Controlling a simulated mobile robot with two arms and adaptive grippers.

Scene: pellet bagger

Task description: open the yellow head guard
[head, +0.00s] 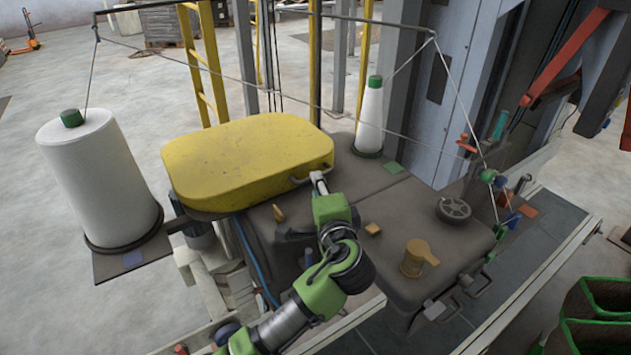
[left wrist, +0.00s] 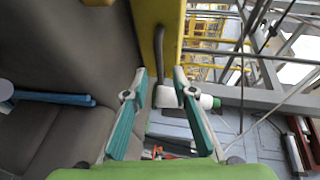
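The yellow head guard (head: 245,155) is a rounded, worn cover lying closed over the grey machine head. Its grey bar handle (head: 300,180) is on the right-hand side. My left gripper (head: 318,182) is at the handle's near right part. In the left wrist view the guard's yellow edge (left wrist: 172,22) runs down from the top, with the handle (left wrist: 159,55) beside it. The teal fingers of my left gripper (left wrist: 160,76) are apart, and the handle's lower end shows between their tips. I cannot tell whether they touch it. My right gripper is not in view.
A large white thread cone (head: 100,180) stands left of the guard and a smaller one (head: 370,120) behind right. Thin threads run from overhead guides. A tan knob (head: 415,258) and a dark handwheel (head: 453,209) sit on the machine top. Yellow posts (head: 205,60) rise behind.

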